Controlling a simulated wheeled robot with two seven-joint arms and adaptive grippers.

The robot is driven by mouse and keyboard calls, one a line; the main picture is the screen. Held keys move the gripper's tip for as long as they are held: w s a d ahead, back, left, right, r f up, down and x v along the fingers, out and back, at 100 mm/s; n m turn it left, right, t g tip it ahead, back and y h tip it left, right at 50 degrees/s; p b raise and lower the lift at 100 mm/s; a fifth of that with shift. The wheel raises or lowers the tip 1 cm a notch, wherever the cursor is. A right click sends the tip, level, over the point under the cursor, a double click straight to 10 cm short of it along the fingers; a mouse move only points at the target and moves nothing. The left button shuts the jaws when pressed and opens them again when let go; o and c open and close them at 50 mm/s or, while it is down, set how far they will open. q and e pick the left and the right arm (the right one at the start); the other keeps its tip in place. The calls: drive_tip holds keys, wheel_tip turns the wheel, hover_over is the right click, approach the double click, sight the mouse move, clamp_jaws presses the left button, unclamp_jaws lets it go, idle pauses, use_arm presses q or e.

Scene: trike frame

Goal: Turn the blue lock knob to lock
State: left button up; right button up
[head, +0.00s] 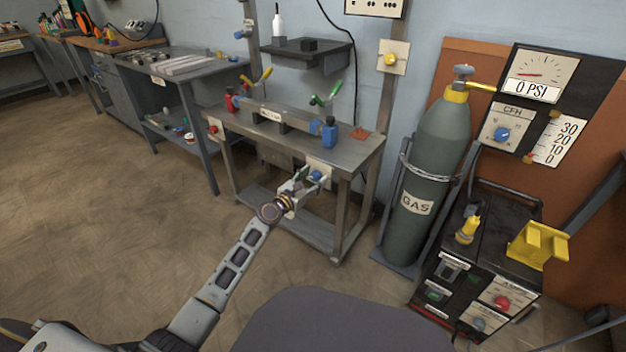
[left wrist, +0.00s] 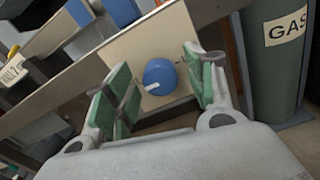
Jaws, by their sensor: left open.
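The blue lock knob (head: 316,176) sits on a pale square plate (head: 325,168) on the front edge of the metal work table. In the left wrist view the knob (left wrist: 160,77) is round with a white pointer mark toward its lower left. My left gripper (head: 304,177) is open in front of the plate. In the left wrist view its green-padded fingers (left wrist: 160,88) stand on both sides of the knob, apart from it as far as I can see. Whether the fingertips reach the plate is unclear. My right gripper is not in view.
The work table (head: 355,150) carries a clamped bar (head: 285,118) with red and blue clamps. A grey gas cylinder (head: 432,160) stands to its right, beside a welding machine (head: 470,260) and gauge panel (head: 545,85). The floor at the left is clear.

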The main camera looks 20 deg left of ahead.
use_arm(q)
drive_tip(key=shift+w, duration=0.2)
drive_tip(key=c, duration=1)
drive_tip(key=shift+c, duration=0.2)
